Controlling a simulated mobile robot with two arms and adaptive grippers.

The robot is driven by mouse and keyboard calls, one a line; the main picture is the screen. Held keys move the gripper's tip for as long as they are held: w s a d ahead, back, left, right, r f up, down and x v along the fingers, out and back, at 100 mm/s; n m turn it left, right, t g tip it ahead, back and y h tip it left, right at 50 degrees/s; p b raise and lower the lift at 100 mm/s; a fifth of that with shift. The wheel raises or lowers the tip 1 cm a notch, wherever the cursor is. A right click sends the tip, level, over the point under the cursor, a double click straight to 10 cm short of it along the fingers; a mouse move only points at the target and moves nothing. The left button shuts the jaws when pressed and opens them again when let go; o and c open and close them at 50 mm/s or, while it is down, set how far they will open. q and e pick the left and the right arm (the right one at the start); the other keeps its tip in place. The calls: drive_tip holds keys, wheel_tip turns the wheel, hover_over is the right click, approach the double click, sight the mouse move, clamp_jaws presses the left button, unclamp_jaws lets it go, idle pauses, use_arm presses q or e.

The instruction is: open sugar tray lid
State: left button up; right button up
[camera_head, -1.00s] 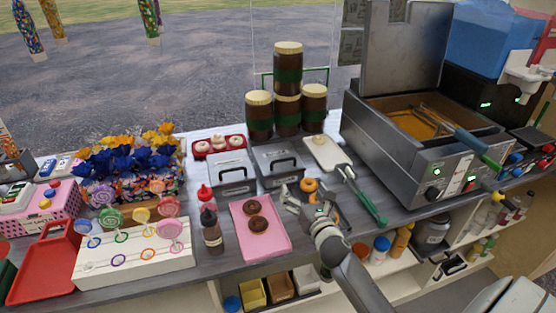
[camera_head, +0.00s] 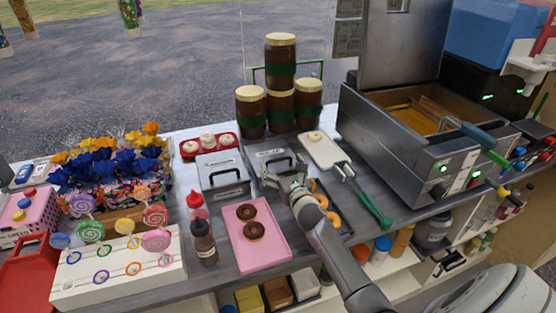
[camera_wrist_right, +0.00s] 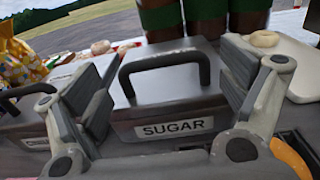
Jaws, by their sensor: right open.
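The sugar tray (camera_wrist_right: 175,128) is a grey metal box with a SUGAR label and a closed lid (camera_wrist_right: 185,93) carrying a black arched handle (camera_wrist_right: 163,62). In the head view the sugar tray (camera_head: 268,155) is the right one of two grey trays, partly hidden by my gripper. My right gripper (camera_head: 284,180) is at the front of the sugar tray. In the right wrist view its fingers (camera_wrist_right: 170,85) are spread apart on either side of the handle, with nothing visibly held. My left gripper is not in view.
A second lidded tray (camera_head: 222,175) stands directly left. Brown jars (camera_head: 281,85) are stacked behind. A white board (camera_head: 320,150) with a donut and a green-handled tool (camera_head: 368,197) lie to the right, before the fryer (camera_head: 415,140). A pink tray (camera_head: 262,250) with chocolate donuts is in front.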

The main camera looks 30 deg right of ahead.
sight(278, 159)
drive_tip(key=shift+x, duration=1.6)
drive_tip(key=c, duration=1.2)
drive_tip(key=shift+o, duration=0.2)
drive_tip(key=shift+a+r, duration=0.1)
drive_tip(key=shift+r, duration=0.05)
